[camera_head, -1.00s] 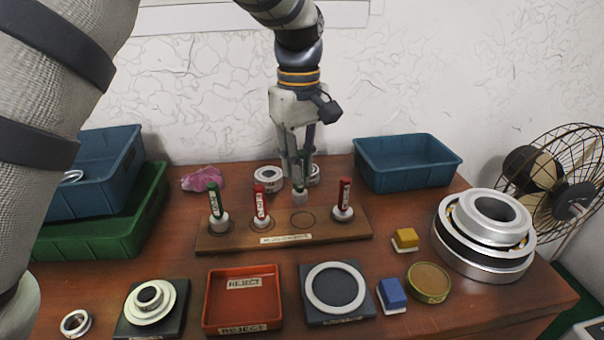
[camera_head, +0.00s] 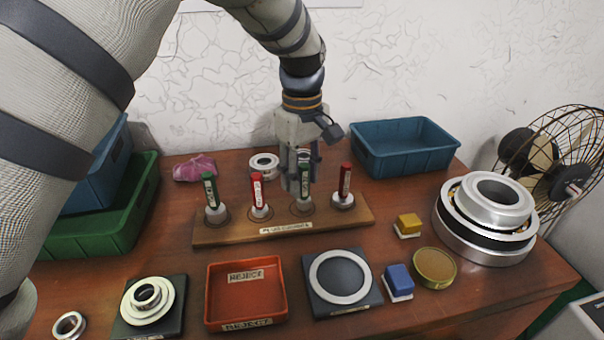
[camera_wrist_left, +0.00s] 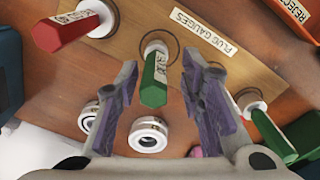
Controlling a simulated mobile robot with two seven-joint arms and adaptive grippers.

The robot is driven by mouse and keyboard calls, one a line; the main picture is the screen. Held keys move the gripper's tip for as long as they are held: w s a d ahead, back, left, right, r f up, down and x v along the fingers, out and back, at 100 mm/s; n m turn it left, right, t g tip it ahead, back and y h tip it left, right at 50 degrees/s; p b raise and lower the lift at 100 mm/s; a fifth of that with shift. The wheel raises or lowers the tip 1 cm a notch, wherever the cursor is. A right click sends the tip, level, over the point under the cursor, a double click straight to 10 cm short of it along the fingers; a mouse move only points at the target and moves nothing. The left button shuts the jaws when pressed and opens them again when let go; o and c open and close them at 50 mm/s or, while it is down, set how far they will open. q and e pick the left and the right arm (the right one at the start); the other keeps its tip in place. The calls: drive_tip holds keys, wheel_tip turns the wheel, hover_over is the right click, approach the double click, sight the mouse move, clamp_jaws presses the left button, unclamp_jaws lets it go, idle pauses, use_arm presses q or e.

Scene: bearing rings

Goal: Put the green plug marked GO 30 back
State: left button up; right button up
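A green-handled plug (camera_head: 304,186) with a pale base stands in the third position from the left of the wooden plug gauge board (camera_head: 215,237). In the left wrist view the green plug (camera_wrist_left: 154,80) stands within its marked circle; its label is too small to read surely. My left gripper (camera_head: 303,168) is around its handle. In the wrist view a gap shows on each side between the fingers and the handle. Another green plug (camera_head: 210,190) stands at the board's left end. Two red plugs, one second from left (camera_head: 257,190) and one at the right end (camera_head: 345,180), also stand there.
Red plugs stand close on both sides. Behind is a bearing ring (camera_head: 264,164). In front are a red reject tray (camera_head: 214,300), a dark pad with a ring (camera_head: 365,303), and blue (camera_head: 398,282) and yellow (camera_head: 408,224) blocks. A blue bin (camera_head: 400,160) stands back right.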

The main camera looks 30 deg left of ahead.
use_arm(q)
wheel_tip(320, 180, up, 12)
idle(0.5)
idle(0.3)
